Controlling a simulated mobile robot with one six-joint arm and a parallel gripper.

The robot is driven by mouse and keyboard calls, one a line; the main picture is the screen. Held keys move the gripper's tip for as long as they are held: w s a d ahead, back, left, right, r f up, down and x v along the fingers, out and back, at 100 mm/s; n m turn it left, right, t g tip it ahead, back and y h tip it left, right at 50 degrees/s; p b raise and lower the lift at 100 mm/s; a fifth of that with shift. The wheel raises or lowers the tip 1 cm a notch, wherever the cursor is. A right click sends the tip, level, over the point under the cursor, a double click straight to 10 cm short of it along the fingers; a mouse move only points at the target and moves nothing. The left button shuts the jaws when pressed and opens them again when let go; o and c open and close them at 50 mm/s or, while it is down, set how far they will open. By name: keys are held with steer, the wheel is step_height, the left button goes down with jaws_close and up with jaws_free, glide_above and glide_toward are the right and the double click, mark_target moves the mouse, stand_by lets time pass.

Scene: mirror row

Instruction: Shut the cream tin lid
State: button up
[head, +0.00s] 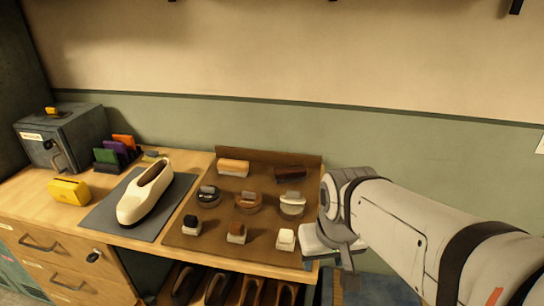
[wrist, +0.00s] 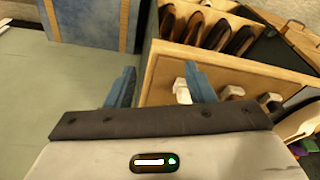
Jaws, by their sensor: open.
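The cream tin (head: 292,206) stands at the right end of the middle row on a brown board (head: 268,243). It is round, with a pale cream band and a grey piece at its top. The lid's exact position is too small to tell. In the wrist view a white-topped dauber (wrist: 181,90) shows beside the right finger; I cannot make out the cream tin there.
A black tin (head: 209,198) and brown tin (head: 248,204) stand left of the cream tin. Brushes (head: 233,167) lie behind; daubers (head: 236,233) stand in front. A cream shoe (head: 145,192) rests on a grey mat (head: 105,218). Shoes fill the shelf below.

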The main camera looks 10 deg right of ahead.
steer(key=shift+o, duration=1.3)
steer(key=w+r+m+p, duration=0.1)
steer(key=w+r, duration=0.3)
steer(key=w, duration=0.4)
steer(key=shift+d+g+p, duration=0.15)
steer(key=shift+g+p, duration=0.25)
steer(key=shift+p, duration=0.3)
steer(key=m+g+p, duration=0.2)
steer(key=m+p, duration=0.1)
steer(key=p, duration=0.2)
glide_above(293, 195)
steer(key=shift+w+d+f, duration=0.15)
steer(key=shift+w+f, duration=0.1)
steer(key=shift+f, duration=0.35)
steer(key=shift+w+f, duration=0.1)
steer(key=shift+f, duration=0.2)
step_height(293, 195, down, 7)
steer(key=shift+f+p, duration=0.2)
steer(key=shift+p, duration=0.2)
steer(key=shift+c, duration=0.5)
